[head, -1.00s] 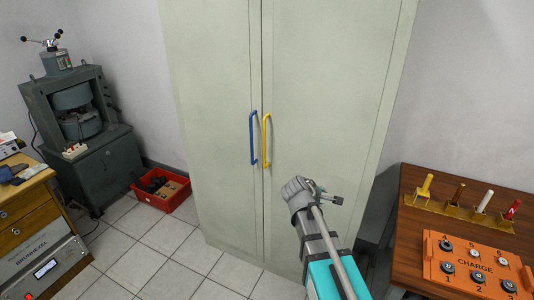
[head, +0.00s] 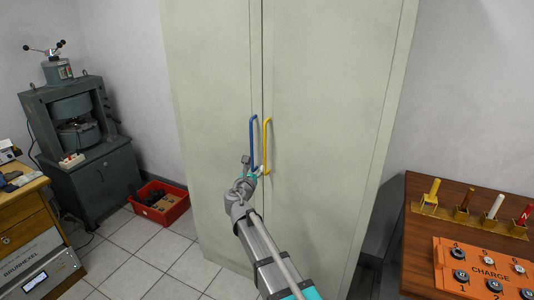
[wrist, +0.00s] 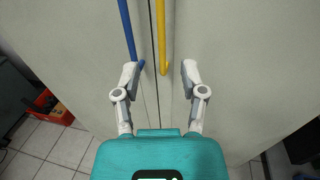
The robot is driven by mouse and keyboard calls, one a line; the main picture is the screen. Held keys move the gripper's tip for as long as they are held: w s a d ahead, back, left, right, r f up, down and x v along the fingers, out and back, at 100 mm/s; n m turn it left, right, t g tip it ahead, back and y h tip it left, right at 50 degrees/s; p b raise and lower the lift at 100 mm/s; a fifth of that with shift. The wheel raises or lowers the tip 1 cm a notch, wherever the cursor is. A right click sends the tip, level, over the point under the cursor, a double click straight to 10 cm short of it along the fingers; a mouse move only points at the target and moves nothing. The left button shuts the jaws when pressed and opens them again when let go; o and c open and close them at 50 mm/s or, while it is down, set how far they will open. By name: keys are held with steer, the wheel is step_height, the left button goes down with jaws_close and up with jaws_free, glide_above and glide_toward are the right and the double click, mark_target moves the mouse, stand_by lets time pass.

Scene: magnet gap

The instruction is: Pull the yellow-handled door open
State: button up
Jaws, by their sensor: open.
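The tall pale-green cabinet has two shut doors. The right door (head: 325,110) carries the yellow handle (head: 267,140), a vertical bar beside the centre seam. The left door (head: 212,90) carries a matching blue handle (head: 252,138) just left of it. My gripper (head: 255,170) is near the lower ends of both handles in the head view, which overlap it. In the wrist view my gripper (wrist: 158,72) is open and empty. There the yellow handle's lower end (wrist: 164,50) lies between the two fingertips in the picture, and the blue handle (wrist: 128,30) is near the left fingertip. Contact cannot be told.
A brown table (head: 419,190) with an orange CHARGE panel (head: 475,266) stands at the right. A red crate (head: 171,214) sits on the floor by the cabinet's left side, beyond it a dark green press (head: 100,178). A wooden drawer unit (head: 22,222) is at the left. Tiled floor before the cabinet is clear.

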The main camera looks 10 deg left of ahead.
mark_target(264, 151)
steer(key=shift+w, duration=0.1)
steer(key=w, duration=0.4)
steer(key=w+d, duration=0.1)
steer(key=w, duration=0.4)
steer(key=w+d, duration=0.1)
steer(key=w, duration=0.3)
steer(key=shift+w, duration=0.25)
jaws_close()
